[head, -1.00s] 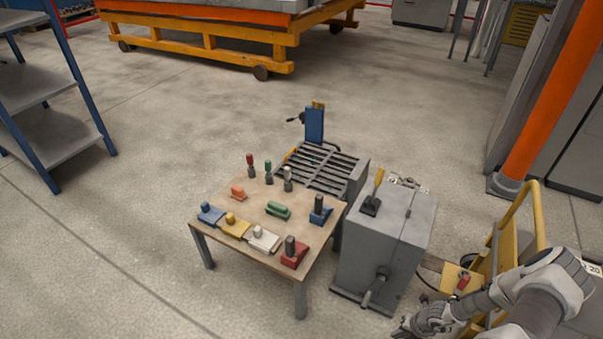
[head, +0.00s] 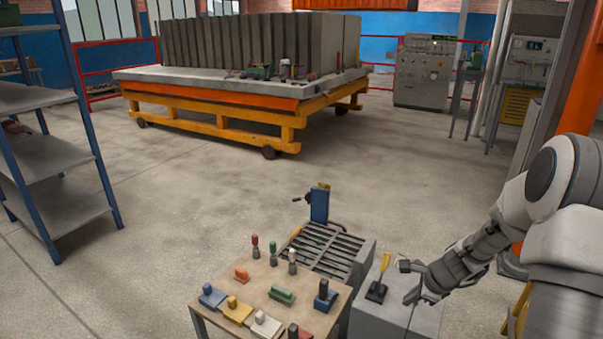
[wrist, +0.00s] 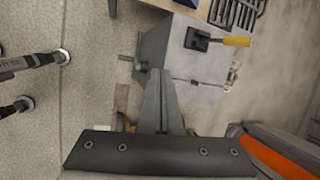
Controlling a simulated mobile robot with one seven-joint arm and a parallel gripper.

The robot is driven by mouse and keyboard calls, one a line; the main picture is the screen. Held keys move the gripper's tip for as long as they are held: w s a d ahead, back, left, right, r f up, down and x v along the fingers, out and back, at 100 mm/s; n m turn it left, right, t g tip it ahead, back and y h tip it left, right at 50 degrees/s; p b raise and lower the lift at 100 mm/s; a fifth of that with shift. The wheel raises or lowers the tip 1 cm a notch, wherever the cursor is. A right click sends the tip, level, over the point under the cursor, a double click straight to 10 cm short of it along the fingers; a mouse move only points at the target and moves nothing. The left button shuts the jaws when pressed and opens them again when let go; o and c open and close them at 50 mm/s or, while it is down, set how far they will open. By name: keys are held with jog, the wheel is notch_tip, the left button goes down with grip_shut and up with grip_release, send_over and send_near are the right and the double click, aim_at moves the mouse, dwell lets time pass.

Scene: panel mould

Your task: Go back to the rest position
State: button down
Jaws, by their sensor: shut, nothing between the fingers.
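My gripper (head: 408,282) is at the end of my arm at the right of the head view. It appears over or near the top of the grey cabinet (head: 372,318), close to a lever with a yellow handle (head: 384,264). In the wrist view its fingers (wrist: 160,98) are together with nothing between them. Beyond them show the grey cabinet (wrist: 180,65) and the yellow-handled lever (wrist: 237,41), which the fingers do not touch. The exact height of my gripper over the cabinet cannot be told.
A small table (head: 262,283) with coloured blocks and upright pegs stands left of the cabinet, by a slatted grey rack (head: 330,250). A blue shelf unit (head: 50,165) is at left. A yellow wheeled platform (head: 215,118) stands behind. Floor between is clear.

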jog(key=s+a+r+n, duration=0.3)
jog(key=a+r+n, duration=0.1)
jog(key=r, duration=0.4)
jog(key=s+a+r+n+t+p, duration=0.1)
jog(key=s+a+r+n, duration=0.25)
jog(key=r, duration=0.35)
jog(key=s+a+r+n, duration=0.3)
jog(key=a+r+n, duration=0.2)
jog(key=r, duration=0.3)
jog(key=s+a+r+n+h+b, duration=0.1)
jog(key=s+n+b, duration=0.1)
jog(key=s+n, duration=0.45)
jog(key=s+a+r+n+h+b, duration=0.1)
jog(key=s+r+n, duration=0.15)
jog(key=s, duration=0.65)
notch_tip(320, 180, up, 18)
jog(key=p, duration=1.9)
jog(key=shift+s+d+n, duration=0.15)
jog(key=shift+d+n, duration=0.1)
jog(key=shift+n, duration=0.1)
jog(key=shift+d+f, duration=0.1)
jog(key=shift+d, duration=0.05)
